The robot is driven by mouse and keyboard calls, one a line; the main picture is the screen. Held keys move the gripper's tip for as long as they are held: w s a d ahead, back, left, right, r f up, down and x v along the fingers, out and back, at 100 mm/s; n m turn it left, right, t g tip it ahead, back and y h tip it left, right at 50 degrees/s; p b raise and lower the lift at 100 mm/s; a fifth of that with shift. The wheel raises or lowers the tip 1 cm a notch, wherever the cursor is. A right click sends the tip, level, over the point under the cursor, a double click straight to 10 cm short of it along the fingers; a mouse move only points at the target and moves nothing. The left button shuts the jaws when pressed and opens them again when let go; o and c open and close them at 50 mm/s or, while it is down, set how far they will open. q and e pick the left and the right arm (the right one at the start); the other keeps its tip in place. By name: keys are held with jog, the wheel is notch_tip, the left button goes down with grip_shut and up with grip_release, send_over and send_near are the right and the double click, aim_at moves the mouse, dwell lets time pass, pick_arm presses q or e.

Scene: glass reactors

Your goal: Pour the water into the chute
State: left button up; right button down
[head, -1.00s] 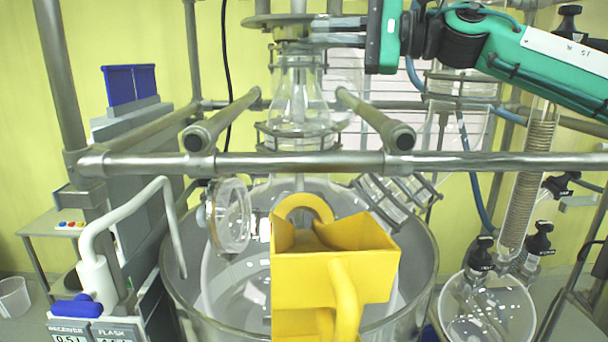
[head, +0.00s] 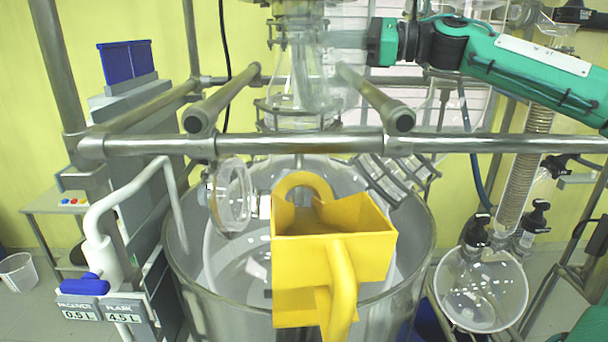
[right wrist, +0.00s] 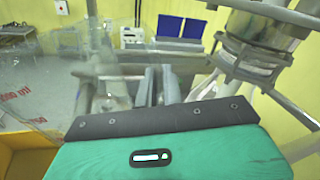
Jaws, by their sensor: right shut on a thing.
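The yellow chute (head: 335,245) stands at the front centre in the head view, its open square mouth facing up; a yellow part also shows at the lower left of the right wrist view (right wrist: 22,160). My right gripper (head: 345,42) reaches in from the right, above and behind the chute, beyond the metal rail. It is shut on a clear glass beaker with red ml marks (right wrist: 45,90). The beaker is hard to separate from the glass behind it in the head view, and its water level and tilt cannot be told. My left gripper is not in view.
A horizontal metal rail (head: 290,144) with two stub bars crosses between chute and gripper. A large glass vessel (head: 420,235) surrounds the chute's rear. A round flask (head: 482,290) hangs at right. A display (head: 100,311) reads receiver 0.5 L, flask 4.5 L.

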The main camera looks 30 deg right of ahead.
jog(key=f, duration=0.1)
jog(key=f+m, duration=0.1)
jog(key=w+d+f+m, duration=0.1)
jog(key=shift+f+b, duration=0.25)
jog(key=shift+b, duration=0.05)
jog(key=shift+w+d+r+m+p, duration=0.1)
jog(key=shift+m+p, duration=0.05)
jog(key=shift+m, duration=0.35)
jog(key=shift+d+r+m+p, duration=0.1)
jog(key=shift+m+p, duration=0.05)
jog(key=shift+m, duration=0.35)
jog(key=shift+r, duration=0.15)
